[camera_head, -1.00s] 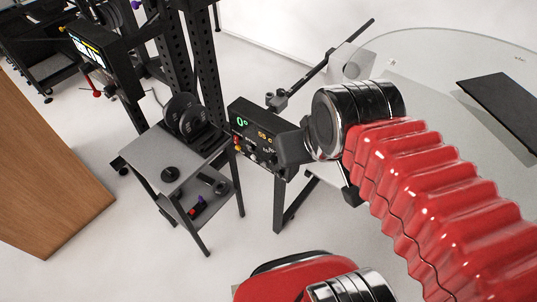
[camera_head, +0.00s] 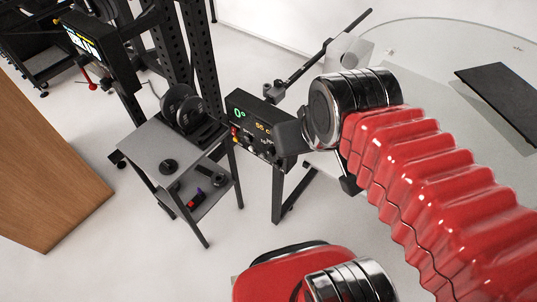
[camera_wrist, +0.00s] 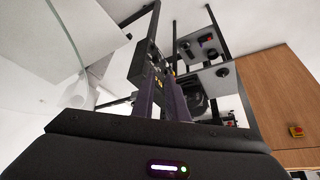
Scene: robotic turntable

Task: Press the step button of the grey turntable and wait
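A black control box (camera_head: 246,118) stands on a dark stand left of my arm. Its face shows a green "0°" readout and an orange "55" readout, with small red and yellow buttons and dark knobs; which one is the step button is too small to read. A large pale grey translucent disc (camera_head: 425,45), apparently the turntable, lies behind and right of the box. My gripper (camera_head: 283,138) is in front of the box's right part and hides some of it; contact cannot be judged. In the wrist view, the gripper's dark purple fingers (camera_wrist: 162,95) point towards the box (camera_wrist: 147,65); their gap is unclear.
A small grey two-shelf table (camera_head: 158,152) with black discs stands left of the box. A wooden panel (camera_head: 45,185) is at far left. A black frame with a screen (camera_head: 85,40) stands behind. A black plate (camera_head: 505,95) lies on the disc.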

